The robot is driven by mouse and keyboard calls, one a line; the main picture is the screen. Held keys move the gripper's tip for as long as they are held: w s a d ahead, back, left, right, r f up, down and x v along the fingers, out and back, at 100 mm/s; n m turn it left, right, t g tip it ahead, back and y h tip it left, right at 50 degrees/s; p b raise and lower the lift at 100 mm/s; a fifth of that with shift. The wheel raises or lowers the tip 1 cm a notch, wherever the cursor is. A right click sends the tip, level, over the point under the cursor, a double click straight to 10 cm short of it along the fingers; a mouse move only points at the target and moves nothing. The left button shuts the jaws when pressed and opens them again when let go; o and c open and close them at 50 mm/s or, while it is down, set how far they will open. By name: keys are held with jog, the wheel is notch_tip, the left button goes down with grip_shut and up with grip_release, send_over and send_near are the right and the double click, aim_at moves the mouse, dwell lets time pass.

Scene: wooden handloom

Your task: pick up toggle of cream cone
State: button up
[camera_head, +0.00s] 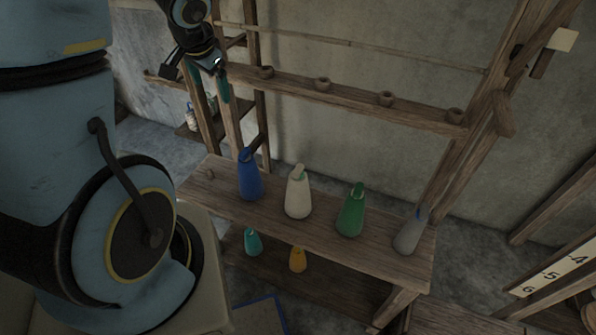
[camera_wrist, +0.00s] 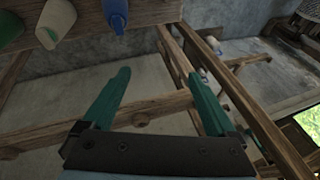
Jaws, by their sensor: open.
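The cream cone (camera_head: 298,200) stands upright on the wooden bench between the blue and green cones. In the head view my gripper (camera_head: 218,90) is up at the loom frame, above and left of the cones, well apart from the cream cone.
The blue cone (camera_head: 250,178), green cone (camera_head: 351,213) and grey cone (camera_head: 410,233) share the bench (camera_head: 325,243). Teal (camera_head: 252,242) and yellow (camera_head: 297,259) cones sit on a lower shelf. A pegged wooden rail (camera_head: 345,93) crosses behind. Loom posts stand close to my gripper.

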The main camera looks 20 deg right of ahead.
jog(key=d+f+m+h, duration=0.25)
jog(key=d+m, duration=0.25)
jog(key=d, duration=0.4)
jog(key=m+g+y, duration=0.3)
jog(key=m+g, duration=0.2)
jog(key=m, duration=0.6)
send_over(298, 169)
notch_tip(298, 169, down, 8)
jog(key=f, duration=0.1)
jog(key=f+b, duration=0.1)
jog(key=f, duration=0.2)
jog(key=shift+w+a+b, duration=0.2)
jog(key=shift+w+b, duration=0.1)
jog(key=shift+s+d+f, duration=0.1)
jog(key=shift+s+f, duration=0.05)
jog(key=shift+f, duration=1.35)
jog(key=shift+s+d+f, duration=0.1)
jog(key=shift+s+f, duration=0.05)
jog(key=shift+f, duration=1.35)
jog(key=c, duration=1.4)
jog(key=shift+r, duration=0.1)
notch_tip(298, 169, up, 10)
jog(key=p, duration=0.1)
